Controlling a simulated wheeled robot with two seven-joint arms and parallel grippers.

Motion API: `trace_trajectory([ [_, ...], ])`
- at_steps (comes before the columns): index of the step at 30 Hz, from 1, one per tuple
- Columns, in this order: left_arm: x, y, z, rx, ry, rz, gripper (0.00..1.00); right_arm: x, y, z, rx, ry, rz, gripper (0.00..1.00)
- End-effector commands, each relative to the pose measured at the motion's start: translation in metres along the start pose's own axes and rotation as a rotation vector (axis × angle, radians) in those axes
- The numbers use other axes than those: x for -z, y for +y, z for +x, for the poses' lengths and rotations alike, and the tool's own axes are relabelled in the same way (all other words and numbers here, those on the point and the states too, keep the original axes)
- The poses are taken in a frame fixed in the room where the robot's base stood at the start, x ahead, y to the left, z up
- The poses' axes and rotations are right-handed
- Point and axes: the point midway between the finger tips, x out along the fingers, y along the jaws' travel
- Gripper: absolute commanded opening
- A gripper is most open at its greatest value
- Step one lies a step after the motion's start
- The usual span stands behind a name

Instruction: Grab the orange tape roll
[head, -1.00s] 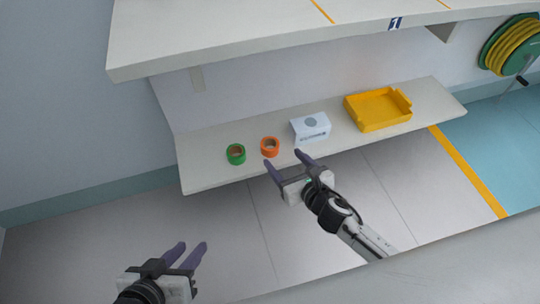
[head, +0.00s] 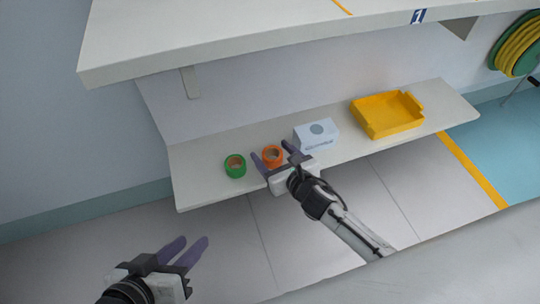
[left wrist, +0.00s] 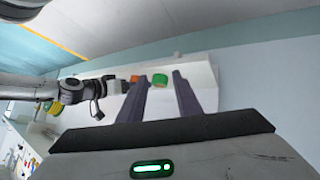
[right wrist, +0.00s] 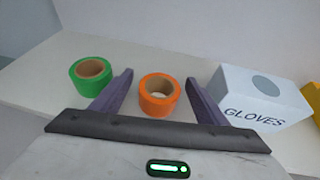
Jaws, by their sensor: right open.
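The orange tape roll (head: 272,155) lies flat on the lower shelf. In the right wrist view the orange roll (right wrist: 159,95) sits between the spread fingers of my right gripper (right wrist: 162,90), with a gap to each finger. In the head view my right gripper (head: 272,153) is open at the shelf's front, its fingertips on either side of the roll. My left gripper (head: 188,250) is open and empty, low and away from the shelf. The left wrist view also shows the orange roll (left wrist: 135,78), small and partly hidden.
A green tape roll (head: 235,166) lies left of the orange one on the lower shelf (head: 205,185). A white gloves box (head: 316,133) stands just right, close to my right finger. A yellow tray (head: 387,114) is further right. An upper shelf (head: 250,35) overhangs the back.

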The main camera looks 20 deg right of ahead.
Motion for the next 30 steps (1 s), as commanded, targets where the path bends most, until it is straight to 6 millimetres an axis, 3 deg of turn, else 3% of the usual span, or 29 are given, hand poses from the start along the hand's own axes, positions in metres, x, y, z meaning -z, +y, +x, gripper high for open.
trace_trajectory([
  [3, 0.000, 0.000, -0.001, 0.000, -0.001, -0.001, 0.31, -0.001, 0.000, 0.000, 0.000, 0.000, 0.000, 0.68],
  [11, -0.001, 0.000, 0.000, 0.000, -0.002, -0.001, 0.31, 0.000, 0.000, -0.001, 0.000, 0.000, 0.000, 0.24],
  [20, 0.002, 0.001, -0.003, 0.003, -0.004, 0.002, 0.31, -0.007, 0.000, -0.003, -0.001, -0.002, -0.001, 0.23],
  [30, -0.014, -0.018, -0.013, 0.091, -0.062, -0.001, 0.31, -0.069, 0.000, -0.028, -0.002, -0.003, -0.003, 0.23],
])
